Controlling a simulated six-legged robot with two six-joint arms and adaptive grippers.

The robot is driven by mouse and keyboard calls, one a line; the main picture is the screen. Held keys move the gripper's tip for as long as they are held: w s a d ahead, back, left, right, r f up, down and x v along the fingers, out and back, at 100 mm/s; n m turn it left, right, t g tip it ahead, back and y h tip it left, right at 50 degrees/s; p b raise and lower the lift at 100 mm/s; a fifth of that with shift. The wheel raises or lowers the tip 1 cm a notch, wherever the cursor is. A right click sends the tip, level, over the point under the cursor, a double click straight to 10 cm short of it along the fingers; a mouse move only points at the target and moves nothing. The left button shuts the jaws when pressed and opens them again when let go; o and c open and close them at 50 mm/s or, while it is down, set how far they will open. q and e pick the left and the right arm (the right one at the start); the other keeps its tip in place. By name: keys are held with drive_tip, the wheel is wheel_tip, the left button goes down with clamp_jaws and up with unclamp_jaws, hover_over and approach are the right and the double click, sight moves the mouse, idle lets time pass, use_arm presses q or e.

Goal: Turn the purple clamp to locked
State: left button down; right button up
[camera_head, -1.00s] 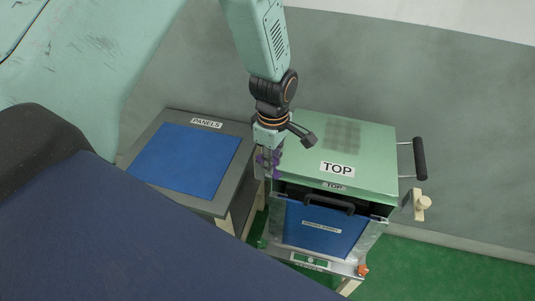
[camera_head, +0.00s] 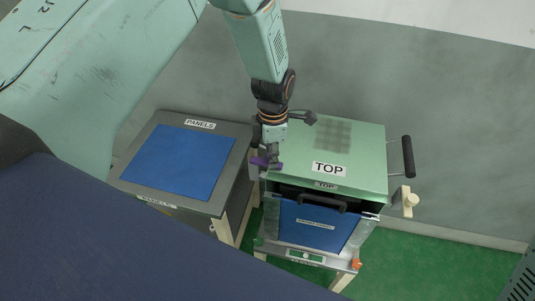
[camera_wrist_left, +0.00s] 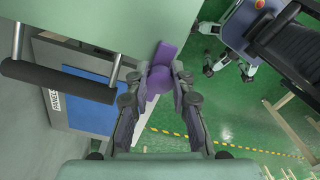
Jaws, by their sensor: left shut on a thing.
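The purple clamp (camera_head: 265,163) is at the left edge of the green-topped box marked TOP (camera_head: 358,150). It also shows in the left wrist view (camera_wrist_left: 160,76), between the fingers. My left gripper (camera_head: 267,155) reaches down from above and is shut on the purple clamp; in the left wrist view its two dark fingers (camera_wrist_left: 158,98) stand on either side of the purple part. In the head view the clamp lies roughly level, partly hidden by the fingers. My right gripper does not show.
A grey table with a blue panel (camera_head: 178,160) marked PANELS stands left of the box. Green floor is clear at the right.

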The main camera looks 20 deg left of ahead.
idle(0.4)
use_arm(q)
drive_tip(key=c, duration=1.2)
unclamp_jaws()
drive_tip(key=shift+a, duration=0.1)
drive_tip(key=shift+o, duration=0.2)
drive_tip(key=shift+w+r, duration=0.1)
drive_tip(key=shift+r, duration=0.1)
wheel_tip(320, 180, up, 12)
drive_tip(key=shift+f, duration=0.2)
